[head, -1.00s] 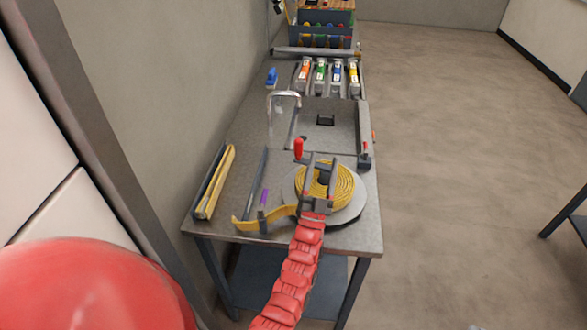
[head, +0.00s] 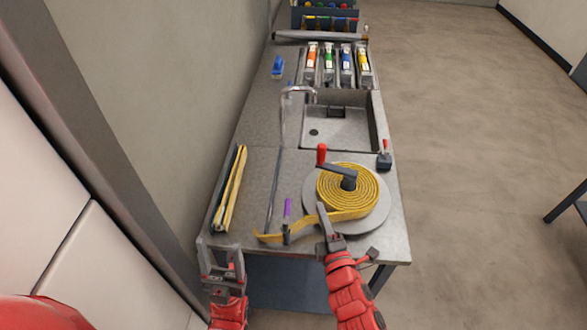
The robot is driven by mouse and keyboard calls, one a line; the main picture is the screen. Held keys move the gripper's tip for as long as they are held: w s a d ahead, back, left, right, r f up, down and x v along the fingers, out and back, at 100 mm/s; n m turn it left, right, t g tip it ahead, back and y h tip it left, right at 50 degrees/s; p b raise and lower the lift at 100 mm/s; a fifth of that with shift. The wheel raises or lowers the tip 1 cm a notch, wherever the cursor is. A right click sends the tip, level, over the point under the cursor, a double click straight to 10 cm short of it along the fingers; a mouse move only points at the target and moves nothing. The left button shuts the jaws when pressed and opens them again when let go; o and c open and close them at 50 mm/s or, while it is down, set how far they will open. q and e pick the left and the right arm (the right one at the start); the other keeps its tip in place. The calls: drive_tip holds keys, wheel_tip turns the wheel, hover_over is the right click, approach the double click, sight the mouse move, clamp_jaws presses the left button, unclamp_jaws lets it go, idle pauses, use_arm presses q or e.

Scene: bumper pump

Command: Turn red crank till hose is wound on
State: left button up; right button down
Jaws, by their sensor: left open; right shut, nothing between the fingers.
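The red crank handle (head: 321,154) stands upright on a dark crank arm (head: 338,172) above the reel. The yellow hose (head: 368,205) lies coiled flat on the round grey reel (head: 318,222). Its flat tail (head: 268,238) runs left past a small post with a purple handle (head: 287,208). My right gripper (head: 321,206) is shut and empty, at the front left of the coil, apart from the crank handle. My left gripper (head: 220,247) is open and empty at the table's front left corner.
A sink (head: 345,128) with a tap (head: 298,90) lies behind the reel. A yellow-edged bar (head: 230,190) lies at left. A small red-levered device (head: 384,158) sits at the right edge. Coloured cartridges (head: 346,65) stand farther back.

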drive_tip(key=w+d+p+x, duration=0.1)
drive_tip(key=p+x, duration=0.5)
drive_tip(key=x, duration=0.6)
drive_tip(key=shift+w+d+p, duration=0.3)
drive_tip(key=shift+d+p, duration=0.1)
drive_tip(key=shift+d, duration=0.4)
drive_tip(key=shift+f, duration=0.1)
